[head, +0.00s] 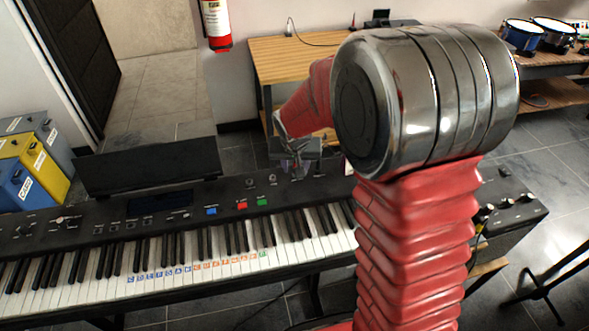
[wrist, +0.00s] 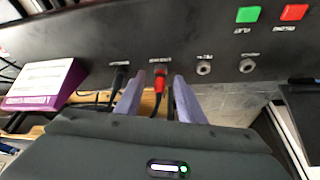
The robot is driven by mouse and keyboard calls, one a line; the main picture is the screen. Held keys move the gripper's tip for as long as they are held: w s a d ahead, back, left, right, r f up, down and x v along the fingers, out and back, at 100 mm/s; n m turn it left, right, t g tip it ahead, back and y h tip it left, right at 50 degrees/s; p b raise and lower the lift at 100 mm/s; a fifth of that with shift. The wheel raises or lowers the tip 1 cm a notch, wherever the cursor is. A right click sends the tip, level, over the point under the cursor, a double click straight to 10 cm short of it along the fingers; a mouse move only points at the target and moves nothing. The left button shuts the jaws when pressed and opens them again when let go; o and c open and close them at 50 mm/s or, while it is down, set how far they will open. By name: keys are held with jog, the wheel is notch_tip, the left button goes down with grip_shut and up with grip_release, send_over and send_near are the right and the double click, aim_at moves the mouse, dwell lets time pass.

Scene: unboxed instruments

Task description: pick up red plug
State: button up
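The red plug (wrist: 158,84) sits in a socket of the keyboard's dark panel in the wrist view, with a dark cable below it. My gripper (wrist: 158,77) is open, with one pale finger on each side of the red plug. Gaps show between the plug and both fingers. In the head view my gripper (head: 297,165) is small and dark at the keyboard's far edge, and the red plug is hidden there. The keyboard (head: 150,200) lies across the head view.
A black plug (wrist: 121,77) sits in the socket just left of my left finger. Two empty sockets (wrist: 204,68) lie to the right. A purple and white box (wrist: 45,85) stands at the left. A wooden table (head: 290,50) stands behind the keyboard.

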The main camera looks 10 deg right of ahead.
jog(key=shift+c, duration=0.5)
grip_shut()
